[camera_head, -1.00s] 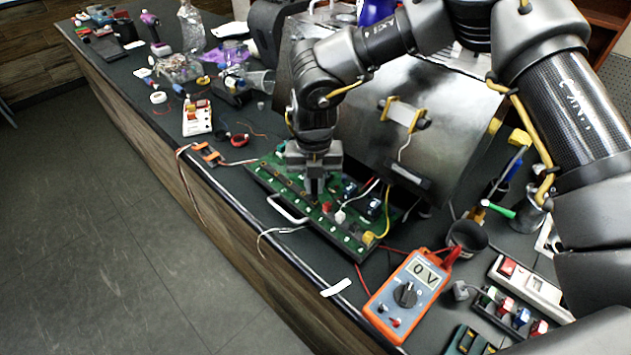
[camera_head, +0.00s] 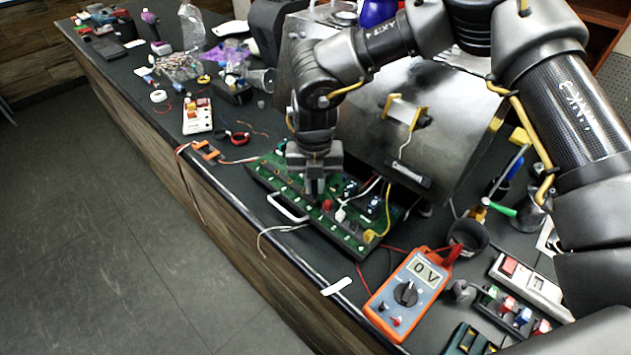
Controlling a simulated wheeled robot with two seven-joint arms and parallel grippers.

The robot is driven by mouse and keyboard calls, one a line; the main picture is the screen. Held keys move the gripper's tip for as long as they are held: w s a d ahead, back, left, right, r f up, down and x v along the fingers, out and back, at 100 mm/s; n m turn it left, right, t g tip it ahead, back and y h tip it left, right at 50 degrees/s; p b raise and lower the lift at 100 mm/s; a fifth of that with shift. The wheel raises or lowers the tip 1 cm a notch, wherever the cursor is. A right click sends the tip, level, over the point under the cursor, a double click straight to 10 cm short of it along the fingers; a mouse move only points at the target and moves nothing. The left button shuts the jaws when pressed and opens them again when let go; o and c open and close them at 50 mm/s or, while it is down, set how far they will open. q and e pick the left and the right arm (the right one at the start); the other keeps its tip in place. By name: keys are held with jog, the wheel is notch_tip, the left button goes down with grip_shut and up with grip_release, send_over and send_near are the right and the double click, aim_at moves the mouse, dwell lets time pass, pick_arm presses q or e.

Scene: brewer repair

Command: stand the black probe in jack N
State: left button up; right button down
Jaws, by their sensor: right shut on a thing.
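My right gripper (camera_head: 316,189) points straight down over the green circuit board (camera_head: 350,238) and is shut. What it grips is hidden between its fingers; the black probe cannot be made out. A row of small white-marked jacks runs along the board's front strip, too small to read, so I cannot tell which is jack N. The orange multimeter (camera_head: 408,296) lies to the right of the board and reads 0 V. Red leads run from near the meter toward the board. My left gripper is not in view.
A metal brewer body (camera_head: 350,110) stands behind the board. A black cup (camera_head: 468,236) and a power strip (camera_head: 527,285) are at the right. A white switch box (camera_head: 197,117) and orange clips (camera_head: 206,152) lie to the left. A white strip (camera_head: 336,287) lies at the bench edge.

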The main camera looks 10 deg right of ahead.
jog(key=shift+f, duration=0.3)
dwell(0.9)
jog(key=c, duration=1.3)
grip_release()
jog(key=shift+c, duration=0.2)
notch_tip(320, 180, up, 9)
jog(key=b, duration=0.2)
jog(key=shift+r+b, duration=0.15)
jog(key=shift+b, duration=0.25)
jog(key=shift+r, duration=0.8)
